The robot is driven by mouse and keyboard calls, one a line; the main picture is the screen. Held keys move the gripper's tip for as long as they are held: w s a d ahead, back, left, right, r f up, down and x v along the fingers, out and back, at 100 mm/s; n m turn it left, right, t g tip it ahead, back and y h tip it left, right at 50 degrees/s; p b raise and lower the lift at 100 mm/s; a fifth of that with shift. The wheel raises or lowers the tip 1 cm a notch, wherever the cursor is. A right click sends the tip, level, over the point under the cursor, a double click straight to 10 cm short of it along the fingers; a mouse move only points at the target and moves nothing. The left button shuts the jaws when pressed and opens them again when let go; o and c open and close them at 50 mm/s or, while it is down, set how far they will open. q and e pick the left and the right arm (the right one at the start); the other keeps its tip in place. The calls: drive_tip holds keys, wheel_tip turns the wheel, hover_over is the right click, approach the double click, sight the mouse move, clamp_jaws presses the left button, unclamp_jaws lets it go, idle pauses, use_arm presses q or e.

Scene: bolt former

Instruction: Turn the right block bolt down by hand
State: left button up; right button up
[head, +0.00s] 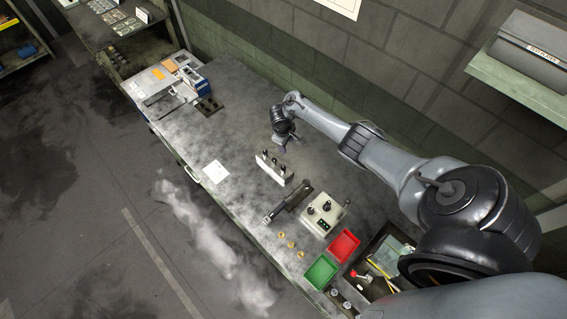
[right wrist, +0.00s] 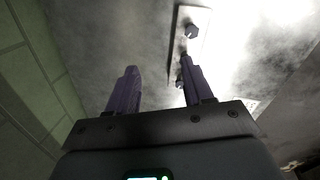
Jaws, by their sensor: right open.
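A pale block (head: 270,168) stands on the workbench with several dark bolts along its top. The bolt at its right end (head: 283,170) stands upright. My right gripper (head: 281,146) is just behind the block on the wall side, apart from the right bolt. In the right wrist view my right gripper (right wrist: 160,84) is open, with nothing between its two fingers. The block (right wrist: 203,18) shows there beyond the right-hand finger, with a dark bolt head (right wrist: 192,32) on it. That finger partly hides the block and its other bolts. My left gripper is not in view.
In front of the block lie a dark clamp-like tool (head: 291,202) and a pale control box (head: 323,214) with knobs. Small brass rings (head: 280,234), a red bin (head: 343,246) and a green bin (head: 321,271) are nearer. The bench left of the block is mostly clear.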

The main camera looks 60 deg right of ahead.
drive_tip(key=w+d+r+n+h+b, duration=0.1)
drive_tip(key=w+d+r+h+b, duration=0.1)
drive_tip(key=w+r, duration=0.35)
drive_tip(key=m+y+b, duration=0.4)
drive_tip(key=b, duration=0.5)
hover_over(284, 168)
wheel_tip(284, 168, down, 8)
drive_tip(key=shift+t, duration=0.3)
wheel_tip(284, 168, down, 10)
drive_tip(key=shift+r, duration=0.15)
drive_tip(key=shift+c, duration=0.3)
clamp_jaws()
